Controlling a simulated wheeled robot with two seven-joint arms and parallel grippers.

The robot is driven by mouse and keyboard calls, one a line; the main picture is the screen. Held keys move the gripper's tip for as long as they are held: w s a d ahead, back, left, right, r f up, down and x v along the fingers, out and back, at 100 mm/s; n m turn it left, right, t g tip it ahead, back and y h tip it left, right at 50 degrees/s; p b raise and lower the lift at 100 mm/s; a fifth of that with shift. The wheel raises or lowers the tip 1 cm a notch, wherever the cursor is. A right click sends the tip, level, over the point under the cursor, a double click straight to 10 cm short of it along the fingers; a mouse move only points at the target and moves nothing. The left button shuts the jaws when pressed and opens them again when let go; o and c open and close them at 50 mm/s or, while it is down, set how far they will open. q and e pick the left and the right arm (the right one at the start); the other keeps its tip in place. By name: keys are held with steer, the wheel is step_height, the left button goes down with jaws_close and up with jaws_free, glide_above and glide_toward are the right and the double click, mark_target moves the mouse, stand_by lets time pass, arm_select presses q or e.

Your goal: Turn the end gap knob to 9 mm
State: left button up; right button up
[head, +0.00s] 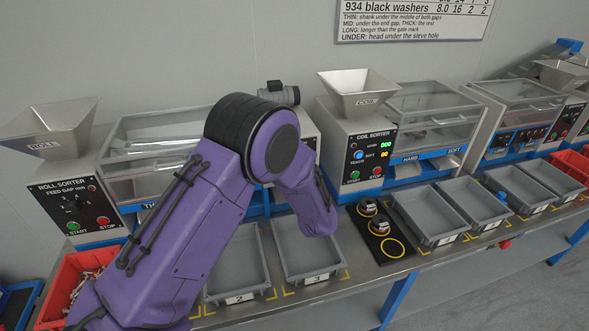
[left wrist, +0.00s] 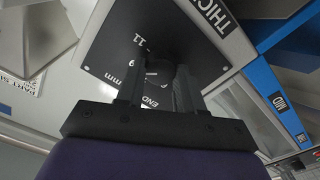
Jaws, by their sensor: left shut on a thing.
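My left gripper (left wrist: 160,72) is at a dark dial panel (left wrist: 112,52) in the left wrist view. Its two fingers stand on either side of the end gap knob (left wrist: 157,68) and are shut on it. The fingers cover much of the knob, so I cannot read where its pointer sits. White marks show on the panel, among them 11, mm and END; other marks are partly hidden. In the head view my purple left arm blocks the knob, its panel and the gripper. My right gripper is in neither view.
The roll sorter (head: 80,205) stands left of my arm and the coil sorter (head: 365,150) right of it. Grey bins (head: 245,280) line the bench front, with a red bin (head: 62,290) at the left. A black mat (head: 388,250) holds small parts.

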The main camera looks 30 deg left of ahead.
arm_select(q)
steer(key=shift+f, duration=0.15)
steer(key=o, duration=1)
steer(key=shift+o, duration=0.2)
steer(key=shift+d, duration=0.15)
steer(key=b+v, duration=0.2)
steer(key=v, duration=0.8)
steer(key=shift+s, duration=0.2)
